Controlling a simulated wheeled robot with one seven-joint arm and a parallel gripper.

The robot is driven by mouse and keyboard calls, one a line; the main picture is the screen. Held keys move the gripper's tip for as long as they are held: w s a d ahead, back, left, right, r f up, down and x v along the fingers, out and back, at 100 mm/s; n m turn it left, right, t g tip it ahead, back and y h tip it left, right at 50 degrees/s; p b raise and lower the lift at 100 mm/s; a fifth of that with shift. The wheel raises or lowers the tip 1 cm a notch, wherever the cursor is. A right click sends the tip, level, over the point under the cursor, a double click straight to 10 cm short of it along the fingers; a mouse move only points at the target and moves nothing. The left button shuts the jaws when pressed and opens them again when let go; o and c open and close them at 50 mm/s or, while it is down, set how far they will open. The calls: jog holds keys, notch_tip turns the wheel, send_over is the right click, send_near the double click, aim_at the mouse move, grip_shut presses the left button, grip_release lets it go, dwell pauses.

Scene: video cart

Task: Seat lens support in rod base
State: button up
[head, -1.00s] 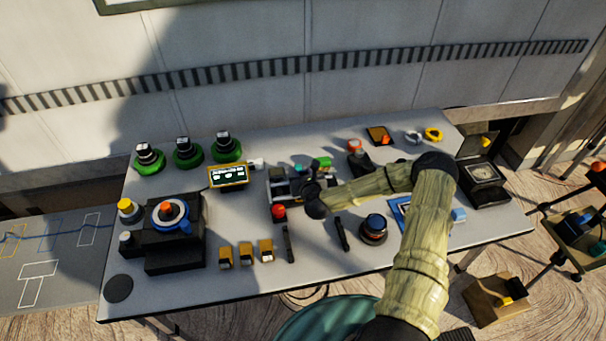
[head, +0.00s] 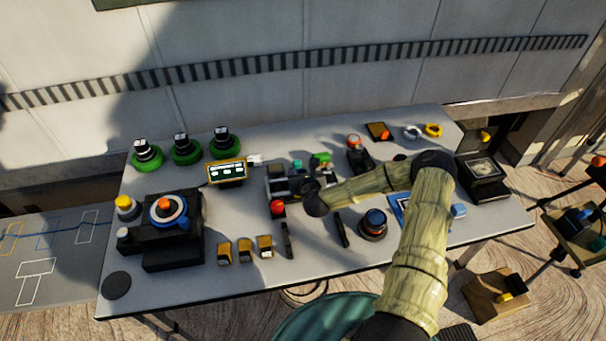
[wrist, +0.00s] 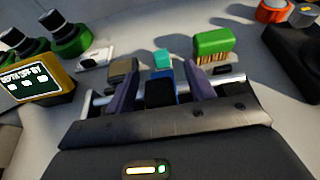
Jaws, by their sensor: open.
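My gripper shows in the wrist view (wrist: 158,88) as two purple fingers standing apart. A dark block with a blue top (wrist: 161,76) appears between them; contact cannot be made out. A small teal block (wrist: 162,57) lies beyond the fingertips. A silver rod (wrist: 232,79) shows on both sides of the fingers; I cannot tell if it belongs to the rod base. In the head view, my arm reaches over a dark, silver-edged assembly (head: 275,187) at the table's middle, which my wrist partly covers. The lens support cannot be told apart with certainty.
A green brush-like block (wrist: 211,45) stands beyond the right finger. A yellow-framed display (head: 227,172) stands left of the assembly. A red-topped part (head: 278,208) and dark upright bars (head: 341,231) are near my wrist.

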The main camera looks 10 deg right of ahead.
jog(key=shift+s, duration=0.1)
jog(key=v, duration=1.7)
jog(key=shift+s, duration=0.1)
dwell(0.5)
